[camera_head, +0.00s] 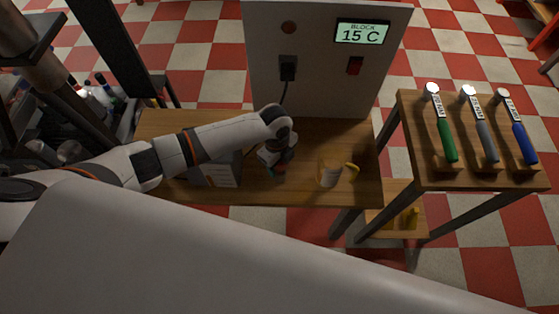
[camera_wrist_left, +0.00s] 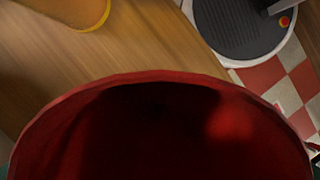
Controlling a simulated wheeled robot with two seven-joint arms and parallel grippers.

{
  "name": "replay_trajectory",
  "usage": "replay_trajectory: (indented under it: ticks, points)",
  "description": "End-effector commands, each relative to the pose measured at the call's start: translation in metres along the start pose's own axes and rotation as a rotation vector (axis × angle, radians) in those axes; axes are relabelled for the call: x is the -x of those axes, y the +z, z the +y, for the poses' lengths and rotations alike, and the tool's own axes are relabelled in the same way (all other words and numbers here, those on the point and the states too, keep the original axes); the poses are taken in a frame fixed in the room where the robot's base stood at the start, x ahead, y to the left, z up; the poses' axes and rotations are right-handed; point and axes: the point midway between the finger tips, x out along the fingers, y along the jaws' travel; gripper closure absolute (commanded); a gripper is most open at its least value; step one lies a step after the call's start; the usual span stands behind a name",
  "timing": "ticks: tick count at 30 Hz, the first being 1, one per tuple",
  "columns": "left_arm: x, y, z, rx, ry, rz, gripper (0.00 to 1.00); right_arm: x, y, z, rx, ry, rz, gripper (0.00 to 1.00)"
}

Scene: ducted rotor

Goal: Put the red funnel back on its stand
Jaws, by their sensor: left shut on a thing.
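The red funnel (camera_wrist_left: 160,128) fills the lower part of the left wrist view, its wide round mouth facing the camera and its inside dark. My left gripper (camera_head: 276,168) is shut on the funnel, over the wooden table (camera_head: 350,136). In the head view the gripper and wrist hide nearly all of the funnel. I cannot tell whether the funnel touches the tabletop. I cannot make out its stand for certain in either view. My right gripper is not in view.
A mug-like thing with a yellow handle (camera_head: 330,172) stands right of the gripper. A grey box (camera_head: 215,170) is left of it. A panel reading 15 C (camera_head: 325,75) rises behind. Several hammers lie on the right-hand table (camera_head: 420,120). A large pale shape blocks the foreground.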

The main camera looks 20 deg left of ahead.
Motion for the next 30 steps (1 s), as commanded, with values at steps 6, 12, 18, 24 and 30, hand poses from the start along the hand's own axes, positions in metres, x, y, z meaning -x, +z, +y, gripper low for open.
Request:
replay_trajectory:
  ticks: [6,12,18,24,30]
  points:
    - [-0.011,0.000,0.000,0.000,0.001,0.000,0.68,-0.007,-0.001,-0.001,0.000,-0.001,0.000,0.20]
    - [-0.018,-0.001,0.000,0.000,0.001,0.000,0.68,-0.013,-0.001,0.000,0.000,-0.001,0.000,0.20]
    - [-0.026,-0.002,0.000,0.000,0.000,0.000,0.68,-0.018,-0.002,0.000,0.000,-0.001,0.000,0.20]
    - [-0.033,-0.002,0.000,0.000,0.000,0.000,0.68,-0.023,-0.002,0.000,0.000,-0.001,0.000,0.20]
    - [-0.033,-0.002,0.000,0.000,0.000,0.000,0.68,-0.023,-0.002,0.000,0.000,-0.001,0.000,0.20]
